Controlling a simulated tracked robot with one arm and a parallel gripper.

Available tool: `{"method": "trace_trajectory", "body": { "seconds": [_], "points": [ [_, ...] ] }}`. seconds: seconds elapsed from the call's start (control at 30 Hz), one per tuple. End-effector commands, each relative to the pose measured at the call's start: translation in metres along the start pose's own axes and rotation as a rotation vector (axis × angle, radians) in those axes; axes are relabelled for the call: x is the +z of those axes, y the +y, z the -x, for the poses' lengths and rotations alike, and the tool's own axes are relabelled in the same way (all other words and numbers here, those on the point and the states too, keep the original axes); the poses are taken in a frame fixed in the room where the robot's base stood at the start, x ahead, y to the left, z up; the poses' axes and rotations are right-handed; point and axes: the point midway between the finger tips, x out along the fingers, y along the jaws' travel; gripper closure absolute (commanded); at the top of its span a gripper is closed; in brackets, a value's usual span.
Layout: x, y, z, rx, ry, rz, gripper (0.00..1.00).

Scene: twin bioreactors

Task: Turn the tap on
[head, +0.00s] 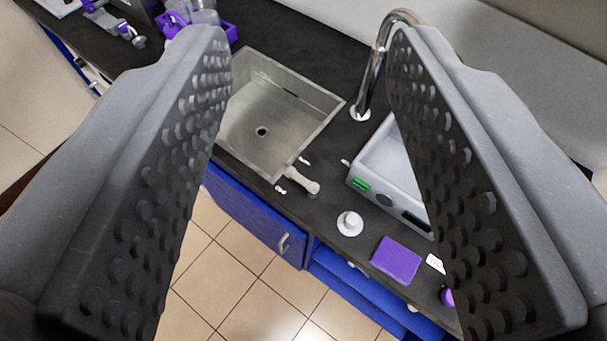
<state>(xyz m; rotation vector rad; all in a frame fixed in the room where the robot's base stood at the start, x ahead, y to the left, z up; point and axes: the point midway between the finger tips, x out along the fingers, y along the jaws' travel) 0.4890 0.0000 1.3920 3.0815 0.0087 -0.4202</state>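A chrome gooseneck spout (375,72) rises from the black counter to the right of a grey sink (262,110). Its upper end is partly hidden by my right finger. A small light-grey knob or lever (302,181) sits at the sink's front right corner, with small white marks around it; it looks like a tap handle, but I cannot tell its setting. I see no water in the sink. My gripper (308,45) is wide open and empty. Its two dark, studded fingers frame the sink, spout and handle, and it is apart from all of them.
A grey device (373,187) with a green display stands right of the handle, partly behind my right finger. A white round knob-like item (350,222) and a purple block (396,258) lie near the front edge. Blue cabinets (240,213) are below. Purple labware (180,20) stands at upper left.

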Motion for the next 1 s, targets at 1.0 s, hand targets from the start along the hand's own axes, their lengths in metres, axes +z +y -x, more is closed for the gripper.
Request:
{"method": "trace_trajectory", "body": {
  "seconds": [1.0],
  "points": [
    [0.141, -0.017, -0.262, -0.286, -0.811, 0.553, 0.60]
  ]
}}
